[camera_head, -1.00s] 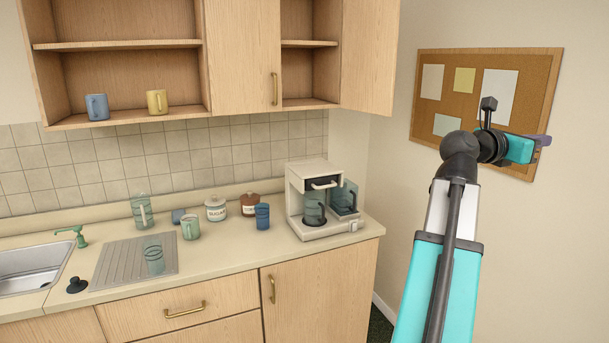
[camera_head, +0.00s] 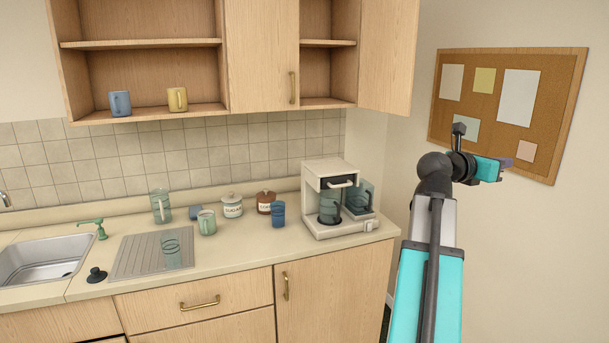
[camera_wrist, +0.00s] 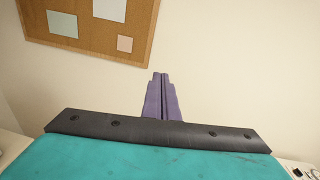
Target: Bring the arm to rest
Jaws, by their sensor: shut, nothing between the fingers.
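My teal and grey arm rises from the bottom of the head view, bent at a dark joint. It stands to the right of the counter and touches nothing that I can see.
The cork board (camera_head: 556,120) hangs on the right wall. A counter (camera_head: 240,247) with a coffee maker (camera_head: 346,222), mugs, jars and a sink (camera_head: 45,262) lies to the left. An open cabinet door (camera_head: 388,55) juts out above. The wall area right of my arm is clear.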

